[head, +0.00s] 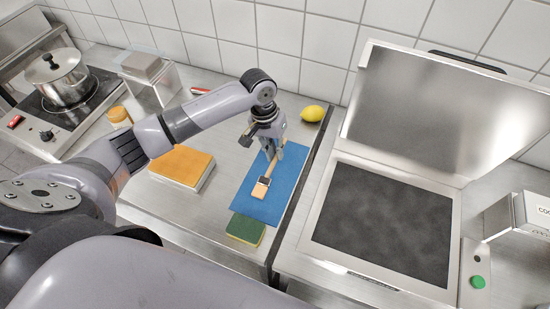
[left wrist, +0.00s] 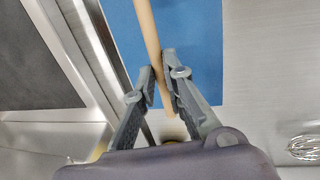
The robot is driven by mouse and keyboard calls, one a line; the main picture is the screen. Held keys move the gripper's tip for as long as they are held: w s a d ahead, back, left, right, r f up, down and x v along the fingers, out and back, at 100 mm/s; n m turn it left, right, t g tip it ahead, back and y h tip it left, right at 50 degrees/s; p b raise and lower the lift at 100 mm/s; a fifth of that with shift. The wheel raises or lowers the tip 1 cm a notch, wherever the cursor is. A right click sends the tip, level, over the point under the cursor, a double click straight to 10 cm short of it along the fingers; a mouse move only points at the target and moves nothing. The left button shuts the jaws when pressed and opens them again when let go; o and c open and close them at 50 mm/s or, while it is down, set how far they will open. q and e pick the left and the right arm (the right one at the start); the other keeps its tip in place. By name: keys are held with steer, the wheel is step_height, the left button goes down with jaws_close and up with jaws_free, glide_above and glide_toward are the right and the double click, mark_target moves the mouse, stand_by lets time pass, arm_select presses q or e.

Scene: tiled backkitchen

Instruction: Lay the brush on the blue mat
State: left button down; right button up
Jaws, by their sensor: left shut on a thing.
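The brush (head: 262,187) has a pale wooden handle and a dark band near its light bristle end. It lies over the blue mat (head: 246,207) in the head view, its bristle end toward the front. My left gripper (head: 275,158) is shut on the handle near its far end. In the left wrist view the handle (left wrist: 149,38) passes between the fingertips (left wrist: 160,80), above the mat (left wrist: 195,40). I cannot tell whether the brush touches the mat. My right gripper is not in view.
A green sponge (head: 245,229) lies at the mat's front edge and a lemon (head: 312,113) behind it. An orange-topped block (head: 182,166) lies to the left. An open-lidded appliance (head: 380,222) stands to the right. A pot (head: 57,77) stands at the far left.

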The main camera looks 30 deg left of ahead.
mark_target(276, 167)
arm_select(q)
steer(key=shift+f, duration=2.4)
steer(key=shift+f, duration=0.1)
steer(key=c, duration=1.7)
jaws_free()
steer(key=shift+o, duration=0.2)
steer(key=shift+a, duration=0.1)
step_height(276, 167, up, 12)
steer(key=a, duration=0.2)
steer(key=shift+b, duration=0.4)
